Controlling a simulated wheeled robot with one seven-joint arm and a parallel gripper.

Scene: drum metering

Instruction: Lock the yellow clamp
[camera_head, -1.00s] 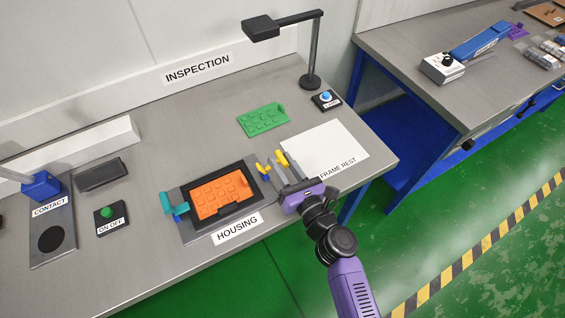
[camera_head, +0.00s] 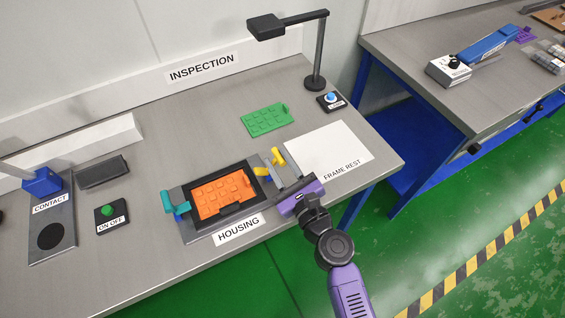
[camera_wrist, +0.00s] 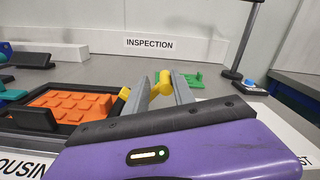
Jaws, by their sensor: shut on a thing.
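The yellow clamp shows as a yellow handle (camera_head: 278,156) and a second yellow piece (camera_head: 261,171) at the right edge of the black housing fixture (camera_head: 186,196). An orange part (camera_head: 222,193) lies in the fixture. My gripper (camera_wrist: 162,84) is shut on the yellow clamp handle (camera_wrist: 163,81); the grey fingers stand on either side of it in the wrist view. The other yellow piece (camera_wrist: 124,93) is just left of the fingers. My purple gripper body hides the clamp's lower part in the wrist view.
A teal clamp (camera_head: 175,203) is at the fixture's left side. A green part (camera_head: 267,120) lies behind, and the white frame rest sheet (camera_head: 328,150) is to the right. A lamp post (camera_head: 317,50) and blue button (camera_head: 331,97) stand farther back.

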